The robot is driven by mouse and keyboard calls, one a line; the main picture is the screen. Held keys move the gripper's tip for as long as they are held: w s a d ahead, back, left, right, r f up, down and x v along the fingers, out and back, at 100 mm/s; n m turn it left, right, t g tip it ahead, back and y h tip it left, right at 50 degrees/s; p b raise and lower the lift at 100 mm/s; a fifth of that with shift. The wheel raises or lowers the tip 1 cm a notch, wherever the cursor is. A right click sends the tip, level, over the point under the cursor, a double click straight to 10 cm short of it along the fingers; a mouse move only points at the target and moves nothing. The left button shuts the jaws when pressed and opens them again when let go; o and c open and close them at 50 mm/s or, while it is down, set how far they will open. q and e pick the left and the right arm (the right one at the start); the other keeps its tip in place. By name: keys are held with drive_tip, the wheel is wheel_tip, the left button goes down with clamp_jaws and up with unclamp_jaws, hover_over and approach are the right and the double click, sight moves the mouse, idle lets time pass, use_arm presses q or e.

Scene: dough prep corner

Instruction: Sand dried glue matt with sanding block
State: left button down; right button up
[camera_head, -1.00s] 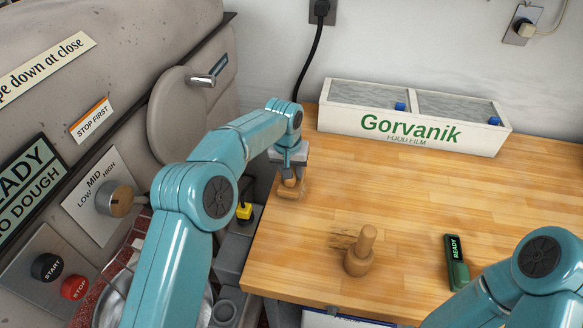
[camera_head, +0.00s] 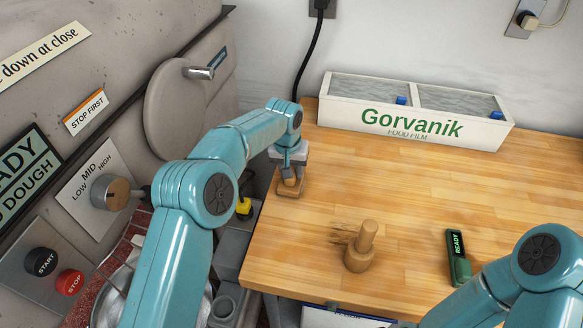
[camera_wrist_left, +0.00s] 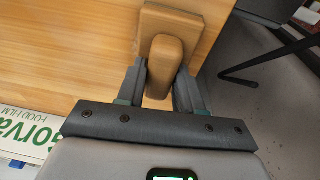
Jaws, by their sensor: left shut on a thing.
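My left gripper (camera_head: 290,168) points down at the left edge of the wooden worktop. It is shut on the upright handle of the wooden sanding block (camera_head: 291,191). In the left wrist view the block (camera_wrist_left: 163,22) shows with its handle between the two fingers, close to the worktop's edge. A dark, streaky patch (camera_head: 342,236) on the worktop lies to the right of the block and nearer me; I cannot tell for sure that it is the dried glue. My right arm shows at the lower right, but its gripper is out of view.
A wooden piece with an upright peg (camera_head: 360,250) stands beside the dark patch, partly in front of it. A green READY marker (camera_head: 457,258) lies at the right. A Gorvanik food film box (camera_head: 415,121) stands at the back. The middle of the worktop (camera_head: 400,195) is clear.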

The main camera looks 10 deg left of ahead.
use_arm(q)
drive_tip(key=shift+f, duration=0.25)
drive_tip(key=shift+w+d+r, duration=0.1)
drive_tip(key=shift+d+r, duration=0.1)
drive_tip(key=shift+d, duration=0.25)
drive_tip(key=shift+d+p, duration=0.35)
drive_tip(key=shift+d, duration=0.2)
drive_tip(key=shift+a, duration=0.2)
drive_tip(key=shift+a+f, duration=0.1)
drive_tip(key=shift+a, duration=0.75)
drive_tip(key=shift+d, duration=0.1)
